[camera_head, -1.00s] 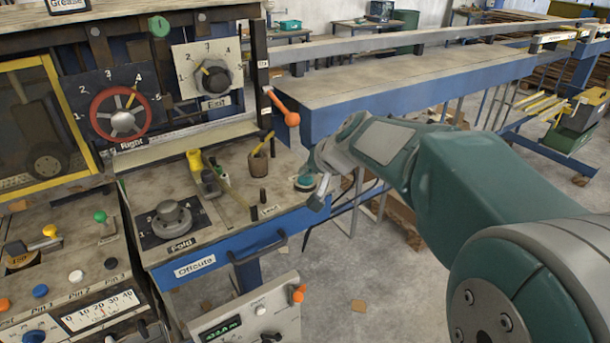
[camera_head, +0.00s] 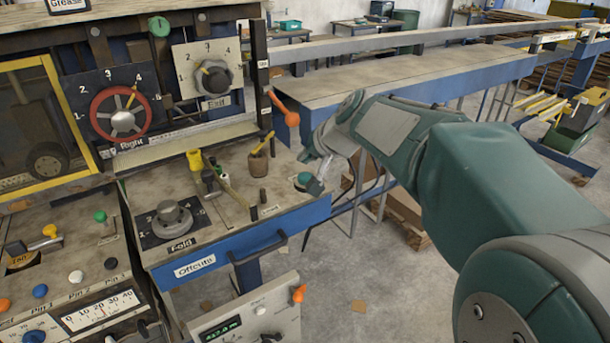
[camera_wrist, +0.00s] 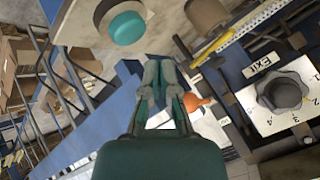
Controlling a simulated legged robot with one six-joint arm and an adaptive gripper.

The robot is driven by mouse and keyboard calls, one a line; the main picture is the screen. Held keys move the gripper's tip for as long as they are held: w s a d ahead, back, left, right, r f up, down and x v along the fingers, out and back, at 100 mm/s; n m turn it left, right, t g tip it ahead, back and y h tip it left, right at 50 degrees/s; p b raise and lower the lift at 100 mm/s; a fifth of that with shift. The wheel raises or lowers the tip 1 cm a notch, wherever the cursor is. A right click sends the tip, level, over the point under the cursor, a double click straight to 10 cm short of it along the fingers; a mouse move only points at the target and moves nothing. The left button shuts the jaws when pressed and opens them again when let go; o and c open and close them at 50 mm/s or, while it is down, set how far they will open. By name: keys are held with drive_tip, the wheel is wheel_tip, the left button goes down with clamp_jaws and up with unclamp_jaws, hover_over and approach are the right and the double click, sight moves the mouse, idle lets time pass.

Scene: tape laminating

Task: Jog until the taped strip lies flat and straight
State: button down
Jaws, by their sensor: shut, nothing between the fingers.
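A round teal-green push button (camera_head: 304,179) sits at the right end of the grey worktop, and it also shows in the wrist view (camera_wrist: 126,28) on a pale plate. My gripper (camera_head: 315,178) is beside this button in the head view and partly covers it. In the wrist view my gripper (camera_wrist: 160,65) has its fingers together and empty, with the tips below and right of the button. Contact with the button cannot be told. I cannot make out the taped strip in either view.
The Exit dial (camera_head: 211,77), red Right handwheel (camera_head: 122,115) and Fold knob (camera_head: 169,216) are further left.

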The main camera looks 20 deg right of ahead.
sight(306, 177)
drive_tip(key=shift+r, duration=1.75)
drive_tip(key=shift+s, duration=0.1)
drive_tip(key=s+f+n+g+h, duration=0.1)
drive_tip(key=s+f, duration=0.2)
drive_tip(key=s, duration=0.6)
drive_tip(key=s+f+n+g+h, duration=0.1)
drive_tip(key=s+f, duration=0.3)
drive_tip(key=s, duration=0.5)
drive_tip(key=s+f+n+h, duration=0.1)
drive_tip(key=s+f+n, duration=0.1)
drive_tip(key=s, duration=0.7)
drive_tip(key=shift+f+g+h, duration=0.4)
drive_tip(key=shift+f, duration=0.5)
